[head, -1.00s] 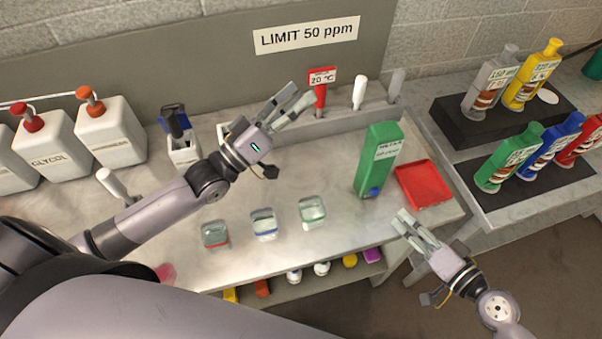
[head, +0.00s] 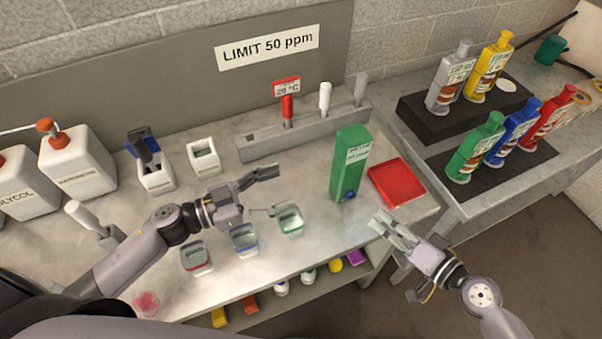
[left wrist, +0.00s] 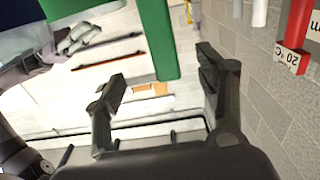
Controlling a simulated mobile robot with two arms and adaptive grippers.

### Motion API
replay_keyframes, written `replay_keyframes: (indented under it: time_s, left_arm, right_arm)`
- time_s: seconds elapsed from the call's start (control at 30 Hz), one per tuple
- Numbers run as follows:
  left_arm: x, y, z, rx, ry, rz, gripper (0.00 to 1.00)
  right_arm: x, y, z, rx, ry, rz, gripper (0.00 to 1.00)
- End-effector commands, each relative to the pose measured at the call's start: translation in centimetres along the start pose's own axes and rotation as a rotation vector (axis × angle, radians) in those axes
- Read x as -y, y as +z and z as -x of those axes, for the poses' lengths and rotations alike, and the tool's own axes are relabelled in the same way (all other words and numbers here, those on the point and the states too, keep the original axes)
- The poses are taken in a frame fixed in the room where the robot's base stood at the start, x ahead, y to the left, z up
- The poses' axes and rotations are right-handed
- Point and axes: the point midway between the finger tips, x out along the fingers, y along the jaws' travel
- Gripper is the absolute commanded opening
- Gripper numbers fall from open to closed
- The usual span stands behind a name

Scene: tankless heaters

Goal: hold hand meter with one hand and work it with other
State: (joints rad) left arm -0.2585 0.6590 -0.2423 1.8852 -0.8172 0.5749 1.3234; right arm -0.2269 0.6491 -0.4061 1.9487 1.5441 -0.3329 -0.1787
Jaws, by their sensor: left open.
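I cannot tell for sure which thing is the hand meter. A dark blue and black handheld device (head: 146,150) stands in a white holder (head: 157,181) at the back left. A red "20 °C" piece (head: 287,98) stands upright in the grey rack (head: 300,135); it also shows in the left wrist view (left wrist: 298,30). My left gripper (head: 264,192) is open and empty, its fingers spread above the bench by the glass jars. The left wrist view shows nothing between its fingers (left wrist: 160,92). My right gripper (head: 380,220) seems open and empty, near the bench's front right edge.
Glass jars with red (head: 197,258), blue (head: 244,240) and green (head: 289,218) marks stand near the front. A tall green box (head: 349,165) and red tray (head: 397,183) are at the right. An empty white holder (head: 203,155) is behind. Bottles fill the side table.

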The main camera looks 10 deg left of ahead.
Motion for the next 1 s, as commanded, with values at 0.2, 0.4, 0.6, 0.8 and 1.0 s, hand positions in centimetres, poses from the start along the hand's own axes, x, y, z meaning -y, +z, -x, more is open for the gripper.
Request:
replay_keyframes:
  time_s: [0.2,0.4,0.6,0.8,1.0]
  left_arm:
    - [0.0,-0.1,-1.4,-0.003,0.000,-0.002,0.65]
    - [0.1,-0.2,-5.0,-0.005,0.000,-0.003,0.65]
    - [0.1,-0.2,-9.0,-0.005,-0.001,-0.002,0.65]
    - [0.1,-0.1,-12.9,-0.004,-0.002,-0.001,0.65]
    - [0.0,-0.1,-15.9,-0.003,-0.001,0.001,0.65]
  right_arm:
    - [0.0,0.0,0.0,0.000,0.000,0.000,0.33]
    - [0.0,0.0,0.0,0.000,0.000,0.000,0.33]
    - [0.0,0.0,0.0,0.000,0.000,0.000,0.33]
    - [0.0,0.0,0.0,0.000,0.000,0.000,0.33]
    - [0.0,0.0,0.0,0.000,0.000,0.000,0.33]
